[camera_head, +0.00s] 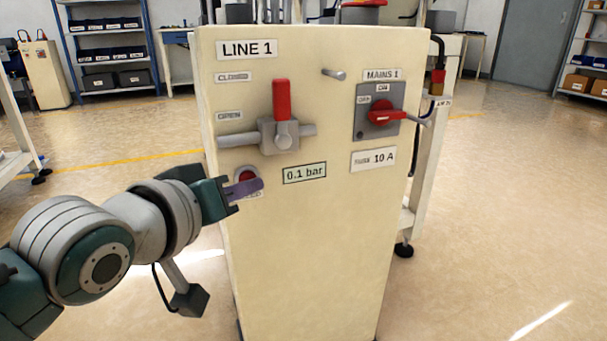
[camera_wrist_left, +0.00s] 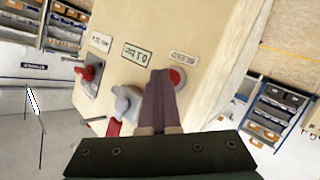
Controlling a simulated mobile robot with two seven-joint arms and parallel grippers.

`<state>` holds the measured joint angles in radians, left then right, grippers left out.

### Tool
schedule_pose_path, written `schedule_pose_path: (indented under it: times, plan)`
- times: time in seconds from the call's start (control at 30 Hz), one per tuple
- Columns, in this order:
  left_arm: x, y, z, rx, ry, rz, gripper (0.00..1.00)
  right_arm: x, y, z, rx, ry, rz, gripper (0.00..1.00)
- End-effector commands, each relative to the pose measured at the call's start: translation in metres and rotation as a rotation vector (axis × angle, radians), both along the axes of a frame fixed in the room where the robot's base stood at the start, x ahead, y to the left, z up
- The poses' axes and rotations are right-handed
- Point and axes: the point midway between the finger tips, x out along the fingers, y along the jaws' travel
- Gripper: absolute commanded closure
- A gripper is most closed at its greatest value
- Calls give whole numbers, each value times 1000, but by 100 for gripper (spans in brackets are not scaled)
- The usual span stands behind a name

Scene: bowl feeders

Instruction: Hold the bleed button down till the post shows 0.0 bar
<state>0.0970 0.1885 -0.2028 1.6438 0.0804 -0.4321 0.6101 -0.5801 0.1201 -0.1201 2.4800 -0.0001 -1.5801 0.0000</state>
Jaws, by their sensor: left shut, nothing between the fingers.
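The cream LINE 1 post (camera_head: 310,240) stands in front of me. Its display (camera_head: 304,173) reads 0.1 bar. The red bleed button (camera_head: 244,173) is on the left of its face, partly hidden by my left gripper (camera_head: 258,186). That gripper is shut and empty, its purple fingertips at the button. In the left wrist view the fingertips (camera_wrist_left: 160,75) overlap the edge of the red button (camera_wrist_left: 177,77); I cannot tell how far it is pressed. The display also shows there (camera_wrist_left: 136,53). My right gripper is not in view.
Above the button is a valve with a red handle (camera_head: 281,100), standing upright toward the CLOSED label. A red MAINS 1 switch (camera_head: 386,116) is on the right of the face. Blue shelving (camera_head: 108,50) stands far back.

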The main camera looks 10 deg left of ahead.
Motion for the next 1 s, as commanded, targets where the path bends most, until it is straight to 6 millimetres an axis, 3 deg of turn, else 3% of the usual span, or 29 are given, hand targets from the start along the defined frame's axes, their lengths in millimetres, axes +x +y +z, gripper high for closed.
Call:
schedule_pose_path:
  times: [1.0]
  plan:
    - [-19,-13,2,-1,2,-1,100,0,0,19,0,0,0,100]
